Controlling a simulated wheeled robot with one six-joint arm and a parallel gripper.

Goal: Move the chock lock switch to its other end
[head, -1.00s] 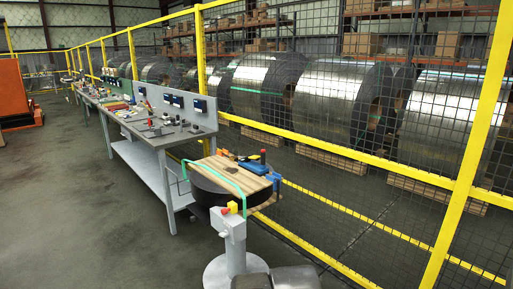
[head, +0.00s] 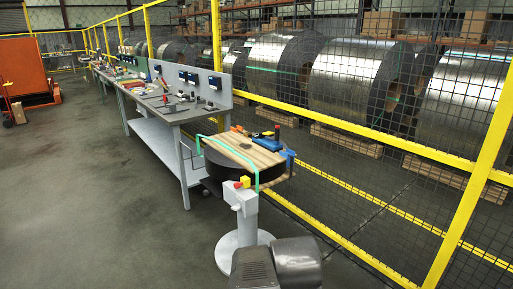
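I cannot make out for certain which part is the chock lock switch. A grey pedestal (head: 240,228) stands in front of me, with a red button (head: 237,185) and a yellow box (head: 245,181) on its head. Behind it is a round dark coil (head: 226,170) with wooden boards on top, a green strap and a blue tool (head: 268,144). A long grey workbench (head: 165,118) further back carries small devices, and dark blue boxes (head: 188,77) sit on its back panel. My gripper is not in view; grey parts at the bottom centre look like my own arm.
A yellow-framed mesh fence (head: 345,133) runs along the right, with large steel coils (head: 350,80) behind it. An orange machine (head: 25,70) and a red hand truck (head: 10,108) stand at the far left. The floor at left is clear.

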